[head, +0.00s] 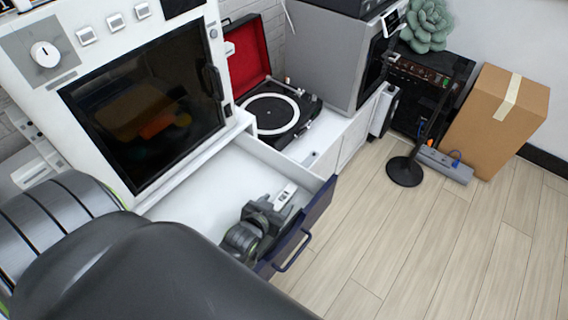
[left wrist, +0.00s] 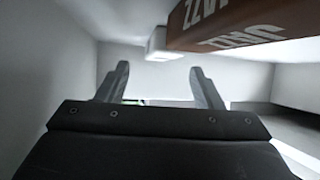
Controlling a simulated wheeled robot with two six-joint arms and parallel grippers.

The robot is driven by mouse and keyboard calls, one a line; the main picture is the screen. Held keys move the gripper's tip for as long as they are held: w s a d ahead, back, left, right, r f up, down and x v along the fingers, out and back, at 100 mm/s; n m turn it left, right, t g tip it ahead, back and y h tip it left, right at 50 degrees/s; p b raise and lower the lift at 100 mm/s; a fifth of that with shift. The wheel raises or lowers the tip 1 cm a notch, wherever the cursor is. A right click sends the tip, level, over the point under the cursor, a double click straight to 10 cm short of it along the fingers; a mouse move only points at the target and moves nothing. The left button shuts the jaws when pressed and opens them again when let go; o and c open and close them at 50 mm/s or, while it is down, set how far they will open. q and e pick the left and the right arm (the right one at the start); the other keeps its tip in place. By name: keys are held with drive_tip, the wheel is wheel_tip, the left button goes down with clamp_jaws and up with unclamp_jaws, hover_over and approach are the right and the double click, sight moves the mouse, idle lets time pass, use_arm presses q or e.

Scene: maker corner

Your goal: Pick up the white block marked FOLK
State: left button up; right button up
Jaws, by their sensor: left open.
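A small white block (head: 286,194) with a dark mark on top lies in the open drawer (head: 190,184); the lettering is too small to read. My left gripper (head: 272,208) is low inside the drawer, close beside this block. In the left wrist view my left gripper (left wrist: 160,85) has its fingers apart with nothing held between them. A white piece (left wrist: 157,43) shows beyond and above the fingers there; I cannot tell whether it is the same block. My right gripper is not in view.
The drawer's navy front (head: 318,212) has a handle. A white oven-like machine (head: 140,95) and a record player (head: 268,110) stand behind.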

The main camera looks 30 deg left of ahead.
sight(284, 196)
use_arm(q)
drive_tip(key=x, duration=0.4)
drive_tip(key=shift+w+f, duration=0.15)
drive_tip(key=shift+w, duration=0.1)
drive_tip(key=c, duration=1.1)
drive_tip(key=shift+c, duration=0.2)
